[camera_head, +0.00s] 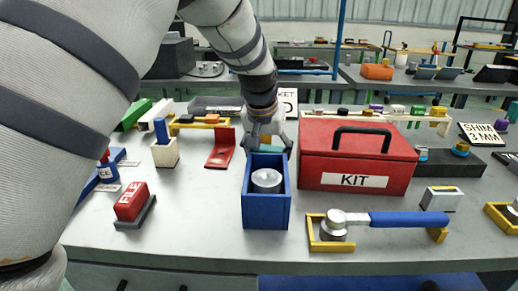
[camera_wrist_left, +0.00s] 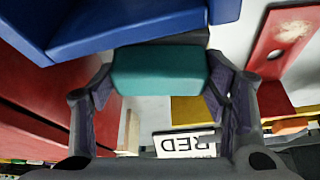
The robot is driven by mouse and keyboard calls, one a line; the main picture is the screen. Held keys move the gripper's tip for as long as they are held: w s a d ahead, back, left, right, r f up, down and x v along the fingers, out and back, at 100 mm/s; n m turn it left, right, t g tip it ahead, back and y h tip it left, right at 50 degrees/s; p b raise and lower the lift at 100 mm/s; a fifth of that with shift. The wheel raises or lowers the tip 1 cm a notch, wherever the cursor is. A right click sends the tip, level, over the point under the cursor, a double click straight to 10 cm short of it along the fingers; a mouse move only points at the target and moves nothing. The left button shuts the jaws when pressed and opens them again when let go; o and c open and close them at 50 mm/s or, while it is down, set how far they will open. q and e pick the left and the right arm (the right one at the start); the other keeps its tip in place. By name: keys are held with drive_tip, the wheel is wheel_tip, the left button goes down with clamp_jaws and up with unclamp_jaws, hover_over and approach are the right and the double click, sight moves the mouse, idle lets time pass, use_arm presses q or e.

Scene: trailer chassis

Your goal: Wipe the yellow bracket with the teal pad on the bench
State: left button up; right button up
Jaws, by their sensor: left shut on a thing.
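My left gripper (camera_head: 268,145) is shut on the teal pad (camera_wrist_left: 160,70), which spans between both fingers in the left wrist view. In the head view it is just behind the blue open box (camera_head: 266,222), and only a strip of the pad shows. A yellow piece (camera_head: 190,124) lies at the back left of the bench; part of it shows in the wrist view (camera_wrist_left: 185,109). Whether this is the yellow bracket I cannot tell. A red bracket (camera_head: 221,150) left of the gripper bears a pale smudge in the wrist view (camera_wrist_left: 293,28). My right gripper is out of view.
The red KIT box (camera_head: 357,150) stands close right of the gripper. A blue-handled tool (camera_head: 410,219) lies across a yellow holder (camera_head: 318,243) at the front right. A red FILE block (camera_head: 131,201) is at left. Bench surface (camera_head: 195,215) is clear left of the blue box.

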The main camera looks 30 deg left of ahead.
use_arm(q)
drive_tip(key=shift+r, duration=2.85)
drive_tip(key=shift+r, duration=0.15)
drive_tip(key=shift+r, duration=1.45)
drive_tip(key=shift+f, duration=0.1)
